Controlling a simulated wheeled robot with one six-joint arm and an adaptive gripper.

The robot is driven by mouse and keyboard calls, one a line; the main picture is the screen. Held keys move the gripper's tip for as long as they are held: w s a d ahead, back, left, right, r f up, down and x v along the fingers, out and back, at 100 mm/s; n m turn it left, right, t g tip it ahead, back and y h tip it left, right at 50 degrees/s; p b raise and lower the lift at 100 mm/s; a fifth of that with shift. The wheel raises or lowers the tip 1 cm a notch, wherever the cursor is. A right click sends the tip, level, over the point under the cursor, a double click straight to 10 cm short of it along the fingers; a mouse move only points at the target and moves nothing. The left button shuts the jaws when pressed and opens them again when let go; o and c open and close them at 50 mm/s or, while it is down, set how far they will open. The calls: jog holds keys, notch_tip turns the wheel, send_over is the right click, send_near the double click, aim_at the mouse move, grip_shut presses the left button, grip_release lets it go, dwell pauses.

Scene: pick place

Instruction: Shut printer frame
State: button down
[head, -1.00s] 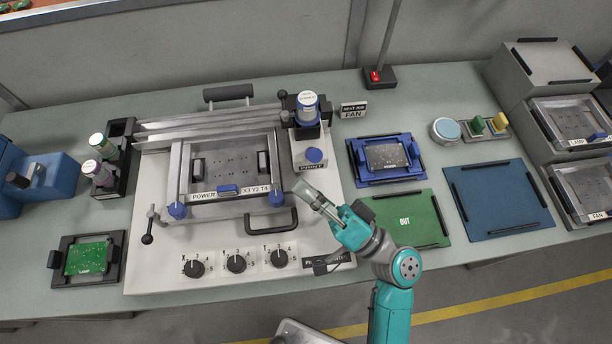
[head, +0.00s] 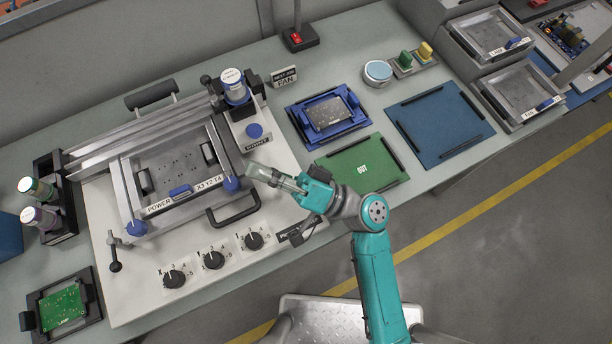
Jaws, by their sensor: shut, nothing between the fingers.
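The printer (head: 205,275) is a white base plate on the bench at the left. Its metal frame (head: 192,216) carries a label reading POWER, a blue clip and blue knobs at its front corners. The frame looks lowered flat over the bed, but I cannot tell whether it is fully down. A black handle (head: 232,211) sticks out at the front edge. My gripper (head: 250,172) is shut and empty, by the right front knob (head: 231,184) and right of the handle. I cannot tell whether its tips touch anything.
Behind the frame stand rails and a blue-labelled bottle (head: 233,86). Right of the printer lie a blue fixture (head: 324,117), a green OUT mat (head: 350,172) and a blue mat (head: 441,128). A green board (head: 62,306) sits in a black holder at lower left. Three dials line the printer's front.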

jog(key=v, duration=1.1)
jog(key=shift+d+f, duration=0.2)
jog(key=shift+d, duration=0.1)
jog(key=shift+s, duration=0.15)
